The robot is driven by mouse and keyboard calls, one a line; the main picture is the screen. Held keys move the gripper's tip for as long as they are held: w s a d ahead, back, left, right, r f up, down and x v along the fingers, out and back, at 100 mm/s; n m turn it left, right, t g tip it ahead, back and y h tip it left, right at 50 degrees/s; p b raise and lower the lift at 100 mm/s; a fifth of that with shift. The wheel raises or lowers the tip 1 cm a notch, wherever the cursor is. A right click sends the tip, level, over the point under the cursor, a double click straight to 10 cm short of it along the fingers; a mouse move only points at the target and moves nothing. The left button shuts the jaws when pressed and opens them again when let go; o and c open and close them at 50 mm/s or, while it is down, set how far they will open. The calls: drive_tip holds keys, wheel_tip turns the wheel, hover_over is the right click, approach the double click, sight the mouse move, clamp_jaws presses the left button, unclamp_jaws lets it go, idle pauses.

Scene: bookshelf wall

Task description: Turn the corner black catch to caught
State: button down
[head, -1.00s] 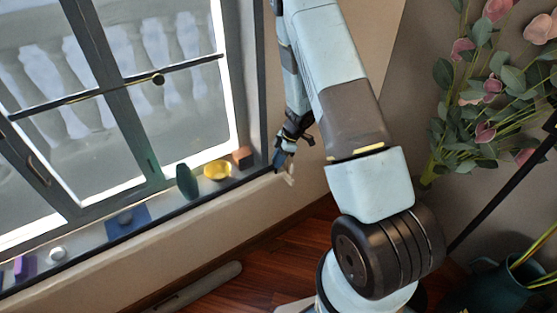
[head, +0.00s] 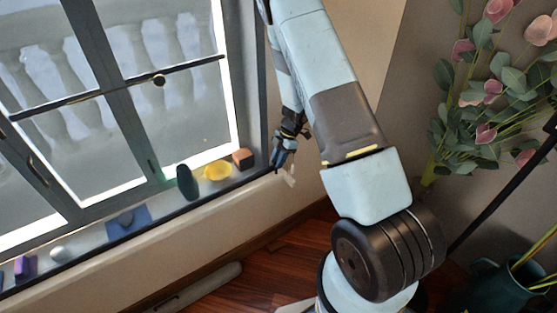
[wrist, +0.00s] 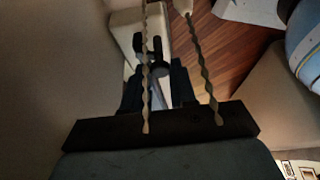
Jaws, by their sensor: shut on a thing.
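The black catch (wrist: 157,46) shows in the wrist view as a small dark, loop-like piece against a pale block (wrist: 128,30). My gripper (wrist: 158,72) is shut on it, its dark fingers on either side. The fingers hide part of the catch, so its exact angle is unclear. In the head view my gripper (head: 281,160) is at the wall just right of the window sill's end, with a small pale piece (head: 290,177) just below it. The catch itself cannot be made out there.
The window (head: 120,90) stands left of my arm. On its sill are a brown block (head: 243,158), a yellow bowl (head: 217,171), a dark green oval thing (head: 187,183), a blue mat (head: 128,222) and a purple block (head: 25,267). Flowers (head: 490,90) and a teal jug (head: 495,285) are at right.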

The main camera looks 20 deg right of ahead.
drive_tip(key=shift+w+d, duration=0.1)
drive_tip(key=c, duration=0.9)
unclamp_jaws()
drive_tip(key=v, duration=1.3)
drive_tip(key=shift+w+r, duration=0.1)
drive_tip(key=shift+r, duration=0.2)
